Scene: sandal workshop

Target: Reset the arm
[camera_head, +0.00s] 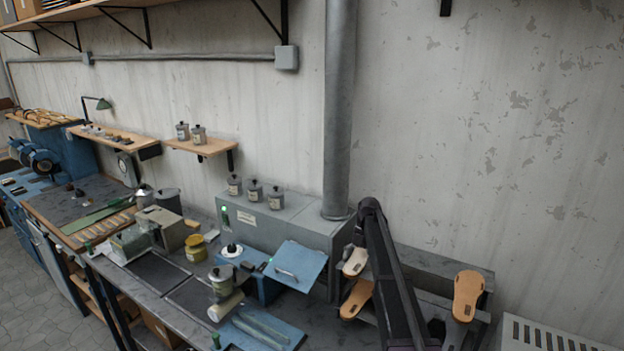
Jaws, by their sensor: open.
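My arm (393,275) rises from the bottom edge right of centre as a dark link, with its upper joint near the grey duct. My gripper is not in view. The arm passes in front of a rack that holds tan sandal soles. One sole (467,295) stands to the right of the arm. Two more soles, one upper (355,262) and one lower (356,299), show just left of it. The arm hides part of the rack, and I cannot tell how far apart they are.
A long workbench (150,300) runs along the wall to the left, crowded with tins and tools. A blue box with a raised lid (296,266) and a grey cabinet (300,222) stand left of the arm. A vertical duct (340,110) rises behind. The wall at upper right is clear.

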